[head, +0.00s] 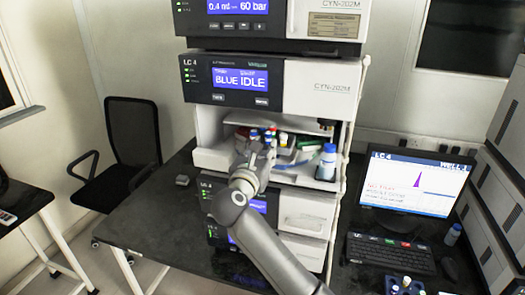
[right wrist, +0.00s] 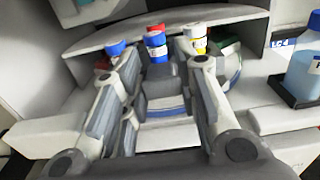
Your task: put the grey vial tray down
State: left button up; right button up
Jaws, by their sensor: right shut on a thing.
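My right gripper (head: 262,150) reaches into the open bay of the instrument stack. In the right wrist view, its two fingers (right wrist: 155,65) are shut on the grey vial tray (right wrist: 160,88), which sits between them. Vials with blue caps (right wrist: 155,40) and a yellow-and-white one (right wrist: 195,38) rise at the tray and beyond the fingertips. In the head view, the arm and gripper hide most of the tray, and blue, red and yellow caps (head: 268,135) show above it. I cannot tell whether the tray touches the bay floor. My left gripper is not in view.
A bottle with a blue cap (head: 327,161) stands at the bay's right side, close to the gripper. A green item (head: 306,143) lies behind. The bay's front ledge (right wrist: 50,130) and side walls bound the space. A monitor (head: 415,185) and keyboard (head: 390,253) stand right.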

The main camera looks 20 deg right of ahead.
jog(key=shift+w+f+p, duration=0.1)
jog(key=shift+f+p, duration=0.15)
jog(key=shift+p, duration=0.05)
jog(key=shift+w+f, duration=0.1)
jog(key=shift+f, duration=0.3)
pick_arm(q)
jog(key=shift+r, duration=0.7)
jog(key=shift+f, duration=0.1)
pick_arm(e)
jog(key=shift+f, duration=0.15)
jog(key=shift+f+b, duration=0.55)
jog(key=shift+b, duration=0.05)
jog(key=o, duration=1)
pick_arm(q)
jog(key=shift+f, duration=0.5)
pick_arm(e)
jog(key=shift+o, duration=0.2)
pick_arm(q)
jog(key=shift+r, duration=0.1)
pick_arm(e)
jog(key=shift+r, duration=0.2)
